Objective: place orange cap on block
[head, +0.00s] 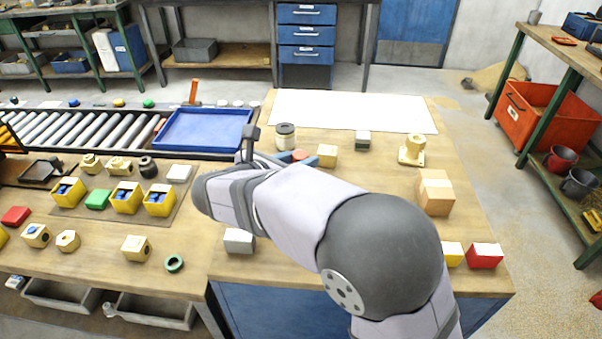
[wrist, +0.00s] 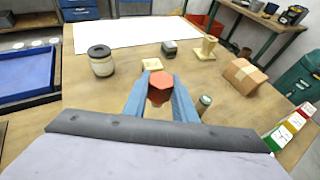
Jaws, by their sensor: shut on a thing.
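The orange cap (wrist: 160,80) is six-sided and sits between the two blue fingers of my gripper (wrist: 160,92), which are shut on it. In the head view the orange cap (head: 299,155) shows at the fingertips of my gripper (head: 298,157), with my arm covering much of the gripper. A tan, brass-coloured block (head: 327,156) stands on the bench just right of the cap. In the wrist view this block (wrist: 152,65) lies just beyond the cap, which partly hides it. The cap looks apart from the block; its height above the bench is unclear.
A lidded jar (head: 285,136) stands behind the gripper. A small grey block (head: 362,140), a flanged brass fitting (head: 411,150) and a cardboard box (head: 435,192) stand to the right. A blue tray (head: 204,131) lies left. The white sheet (head: 350,110) at the back is bare.

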